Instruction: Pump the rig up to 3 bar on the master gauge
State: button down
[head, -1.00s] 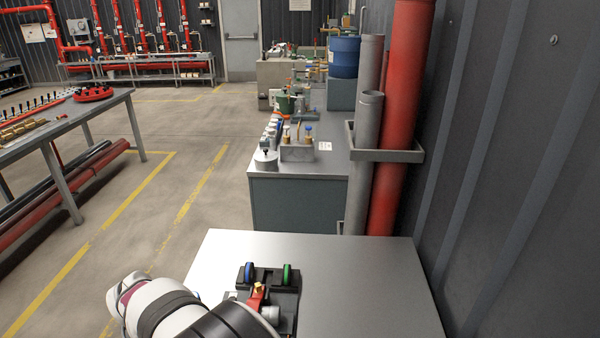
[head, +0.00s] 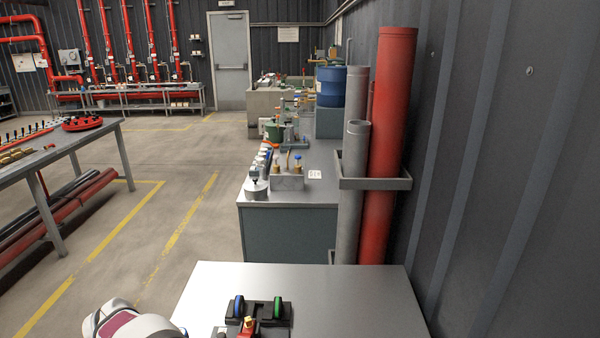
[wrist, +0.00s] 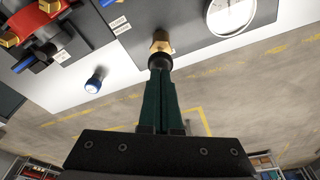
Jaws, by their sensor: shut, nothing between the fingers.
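In the wrist view a round white-faced gauge (wrist: 231,14) is cut off by the top edge, and its reading is too small to tell. My gripper (wrist: 161,76) is shut and empty, its dark green fingers together. The tips are at or just short of a black round end below a brass fitting (wrist: 161,42); I cannot tell if they touch. A red block with brass fittings (wrist: 28,22) is at the upper left. In the head view a black unit (head: 265,309) with a blue wheel (head: 239,306) and a green wheel (head: 278,307) sits on the front bench. My gripper is hidden there.
The front bench (head: 345,290) is clear right of the black unit. A blue-topped button (wrist: 94,82) stands left of my fingers. Behind are a grey cabinet (head: 288,235), grey and red pipes (head: 392,130) in a wall rack, and a left-hand table (head: 70,152).

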jog(key=w+a+v, duration=0.1)
jog(key=v, duration=0.6)
jog(key=s+d+r+m, duration=0.15)
jog(key=d+m, duration=0.25)
jog(key=d, duration=0.6)
jog(key=d+r+m, duration=0.3)
jog(key=d, duration=0.7)
jog(key=s+d+f+m+g, duration=0.1)
jog(key=s+d+f+m, duration=0.2)
jog(key=s+d+m, duration=0.7)
jog(key=s+d, duration=0.4)
jog(key=s, duration=0.1)
jog(key=shift+s+f+m, duration=0.2)
jog(key=shift+m, duration=0.1)
jog(key=shift+d, duration=0.1)
